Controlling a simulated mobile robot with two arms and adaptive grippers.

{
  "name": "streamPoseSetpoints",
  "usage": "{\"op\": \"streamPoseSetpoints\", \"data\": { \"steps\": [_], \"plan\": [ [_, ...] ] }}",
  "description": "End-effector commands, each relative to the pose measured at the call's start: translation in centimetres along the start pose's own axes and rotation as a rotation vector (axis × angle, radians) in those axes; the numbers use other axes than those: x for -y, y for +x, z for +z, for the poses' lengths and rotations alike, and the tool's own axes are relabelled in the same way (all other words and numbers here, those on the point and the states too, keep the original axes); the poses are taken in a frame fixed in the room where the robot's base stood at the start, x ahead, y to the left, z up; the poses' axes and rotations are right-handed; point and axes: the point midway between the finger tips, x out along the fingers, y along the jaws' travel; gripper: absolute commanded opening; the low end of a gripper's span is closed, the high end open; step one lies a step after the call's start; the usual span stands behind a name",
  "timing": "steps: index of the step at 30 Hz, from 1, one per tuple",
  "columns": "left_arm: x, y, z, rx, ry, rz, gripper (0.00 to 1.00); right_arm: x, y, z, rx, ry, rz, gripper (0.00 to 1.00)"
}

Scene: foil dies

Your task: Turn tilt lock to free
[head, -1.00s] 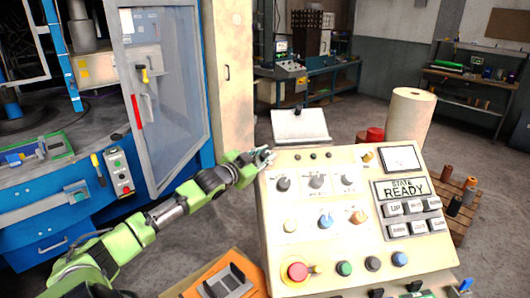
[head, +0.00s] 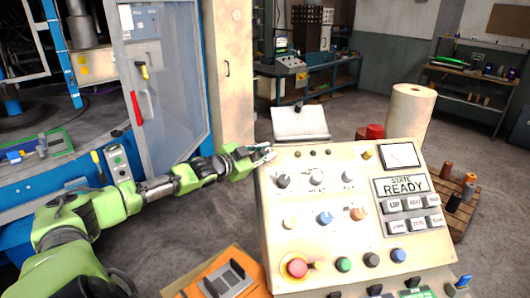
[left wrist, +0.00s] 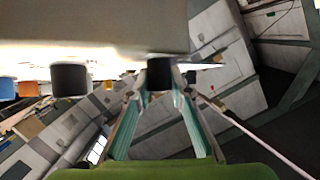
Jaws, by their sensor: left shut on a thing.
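The beige control panel (head: 300,225) stands in front of me, with knobs, coloured buttons and a display (head: 402,186) reading READY. My left gripper (head: 267,153) is at the panel's upper left edge. In the left wrist view its two fingers (left wrist: 160,100) lie either side of a dark cylindrical knob (left wrist: 160,75), and it is shut on it. I cannot read a label there, so I cannot tell whether this is the tilt lock or which way it points. My right gripper is not in view.
A blue machine with a glazed door (head: 170,90) stands at the left. An orange stand (head: 215,275) is at the lower left of the panel. Behind it are a tilted white board (head: 299,122) and a beige roll (head: 409,110). Another dark knob (left wrist: 68,80) shows in the left wrist view.

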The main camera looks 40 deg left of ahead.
Motion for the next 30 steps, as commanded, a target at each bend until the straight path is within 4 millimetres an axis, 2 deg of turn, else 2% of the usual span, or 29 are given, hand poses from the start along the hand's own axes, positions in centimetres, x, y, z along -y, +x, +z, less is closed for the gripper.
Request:
{"op": "streamPoseSetpoints", "data": {
  "steps": [6, 7, 8, 9, 22, 30],
  "plan": [
    [0.2, 0.0, -0.3, -0.005, 0.002, -0.004, 0.0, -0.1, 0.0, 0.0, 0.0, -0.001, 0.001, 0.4],
    [0.2, 0.0, -0.3, -0.005, 0.002, -0.004, 0.27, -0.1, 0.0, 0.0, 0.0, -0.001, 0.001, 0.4],
    [0.2, 0.0, -0.3, -0.005, 0.002, -0.004, 0.35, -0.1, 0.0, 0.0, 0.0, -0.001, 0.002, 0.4],
    [0.2, 0.0, -0.3, -0.005, 0.002, -0.004, 0.37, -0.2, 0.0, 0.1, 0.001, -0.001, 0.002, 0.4],
    [-0.1, -0.2, 0.0, 0.0, 0.0, 0.0, 0.37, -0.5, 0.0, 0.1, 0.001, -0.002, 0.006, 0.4],
    [-0.2, -1.7, 0.2, 0.003, -0.003, 0.002, 0.37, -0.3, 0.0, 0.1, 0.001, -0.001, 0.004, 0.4]
  ]
}}
